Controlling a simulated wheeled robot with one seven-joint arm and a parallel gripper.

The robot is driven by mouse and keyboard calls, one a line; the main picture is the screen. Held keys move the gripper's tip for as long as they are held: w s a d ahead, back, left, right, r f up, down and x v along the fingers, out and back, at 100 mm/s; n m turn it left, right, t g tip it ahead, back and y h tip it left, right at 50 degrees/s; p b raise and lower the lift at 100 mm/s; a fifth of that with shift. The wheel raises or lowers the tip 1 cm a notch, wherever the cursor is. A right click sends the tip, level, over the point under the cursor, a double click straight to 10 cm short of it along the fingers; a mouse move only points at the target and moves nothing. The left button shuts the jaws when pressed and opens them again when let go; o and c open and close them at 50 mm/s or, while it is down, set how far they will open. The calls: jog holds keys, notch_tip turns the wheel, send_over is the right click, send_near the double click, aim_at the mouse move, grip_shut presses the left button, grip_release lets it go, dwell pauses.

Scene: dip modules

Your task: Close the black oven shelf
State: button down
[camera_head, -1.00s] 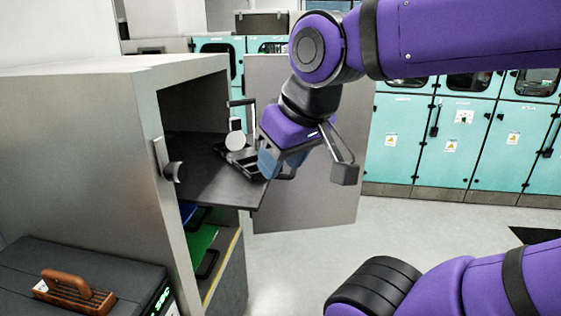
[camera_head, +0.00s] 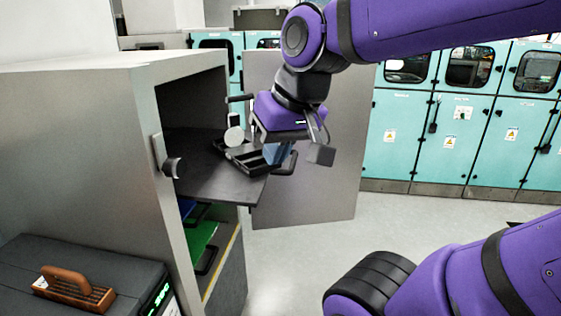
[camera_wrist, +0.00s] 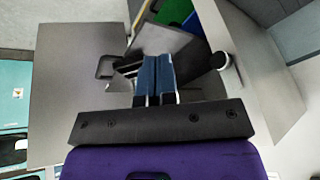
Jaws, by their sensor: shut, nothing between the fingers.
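The black oven shelf (camera_head: 215,188) sticks out of the grey oven cabinet (camera_head: 195,85) through its open front. It also shows in the wrist view (camera_wrist: 160,38). A black tray (camera_head: 245,160) with compartments lies on the shelf near its outer edge. My gripper (camera_head: 278,153) is at the outer end of the shelf, over or beside the tray. Its blue fingers are together in the wrist view (camera_wrist: 158,75), with nothing seen between them. I cannot tell whether the fingers touch the tray or shelf.
The cabinet door (camera_head: 310,150) stands wide open behind my gripper. A latch (camera_head: 168,165) sits on the cabinet's front edge. Below the shelf are a green board (camera_head: 200,240) and a dark handle. A dark case (camera_head: 90,270) with a brown-handled object stands front left.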

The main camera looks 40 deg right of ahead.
aim_at(180, 150)
jog(key=w+d+f+m+y, duration=0.3)
jog(key=w+d+m+y, duration=0.1)
jog(key=w+d+m, duration=0.9)
jog(key=w+d+f+m+t+y, duration=0.1)
jog(key=w+d+f+m+t, duration=0.15)
jog(key=d+m, duration=0.5)
jog(key=w+d+f+m+t, duration=0.1)
jog(key=w+d+f+m, duration=0.1)
jog(key=d+f+m, duration=0.35)
jog(key=d+x, duration=0.1)
jog(key=x, duration=0.7)
jog(key=shift+w+d, duration=0.2)
jog(key=shift+w, duration=0.1)
jog(key=shift+f+g, duration=0.1)
jog(key=shift+g, duration=0.15)
jog(key=w+a, duration=0.6)
jog(key=w, duration=0.2)
jog(key=w+a, duration=0.7)
jog(key=w, duration=0.2)
jog(key=w+a, duration=0.7)
jog(key=w, duration=0.2)
jog(key=shift+a, duration=0.15)
jog(key=shift+w+a, duration=0.1)
